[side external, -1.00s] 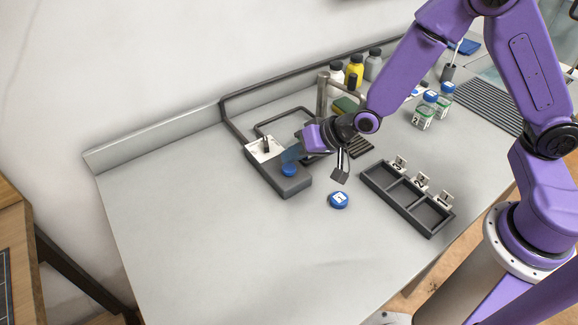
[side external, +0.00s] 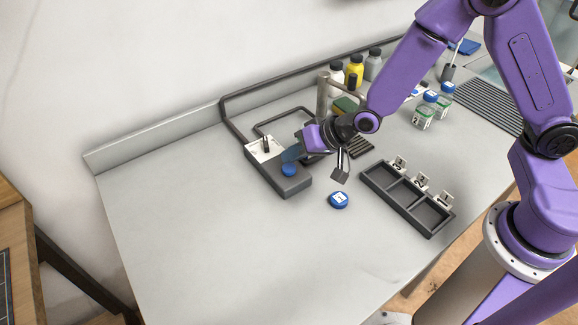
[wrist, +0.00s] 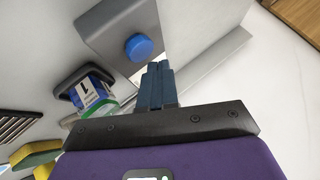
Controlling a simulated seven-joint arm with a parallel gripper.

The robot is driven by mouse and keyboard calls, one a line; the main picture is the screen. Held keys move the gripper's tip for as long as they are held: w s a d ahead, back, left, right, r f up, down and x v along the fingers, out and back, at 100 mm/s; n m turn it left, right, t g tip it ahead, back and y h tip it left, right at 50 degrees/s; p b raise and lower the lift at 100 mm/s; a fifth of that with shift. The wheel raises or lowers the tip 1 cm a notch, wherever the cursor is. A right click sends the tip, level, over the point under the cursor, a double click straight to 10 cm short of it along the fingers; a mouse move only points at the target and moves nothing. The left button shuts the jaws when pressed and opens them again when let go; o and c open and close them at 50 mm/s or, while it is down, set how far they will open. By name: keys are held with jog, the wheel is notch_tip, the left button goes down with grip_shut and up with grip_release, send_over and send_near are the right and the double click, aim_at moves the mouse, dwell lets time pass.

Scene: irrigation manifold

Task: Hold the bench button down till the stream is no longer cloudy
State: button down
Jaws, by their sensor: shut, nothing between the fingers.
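The bench button (side external: 289,170) is a round blue cap on a dark grey box (side external: 293,184). It also shows in the wrist view (wrist: 140,47), standing proud of the box. My gripper (side external: 291,155) is just above and behind the button in the side view. In the wrist view its fingers (wrist: 158,68) are together and empty, with the tips beside the button; a gap seems to remain. A jar labelled 1 (wrist: 92,92) stands on a dark square base in the wrist view. The tap (side external: 322,97) is partly behind my arm. No stream can be made out.
A blue-lidded item (side external: 339,200) lies on the open bench. A dark rack (side external: 408,201) with numbered tags is to its right. Bottles (side external: 355,68), a sponge (side external: 345,106) and jars (side external: 424,115) stand farther back. The front left of the bench is clear.

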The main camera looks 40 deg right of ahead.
aim_at(293, 168)
jog(key=shift+f, duration=0.1)
dwell(0.7)
jog(key=shift+f, duration=0.35)
jog(key=shift+f, duration=0.6)
dwell(1.8)
jog(key=shift+r, duration=0.1)
dwell(1.0)
jog(key=shift+r, duration=0.95)
jog(key=shift+r, duration=2.5)
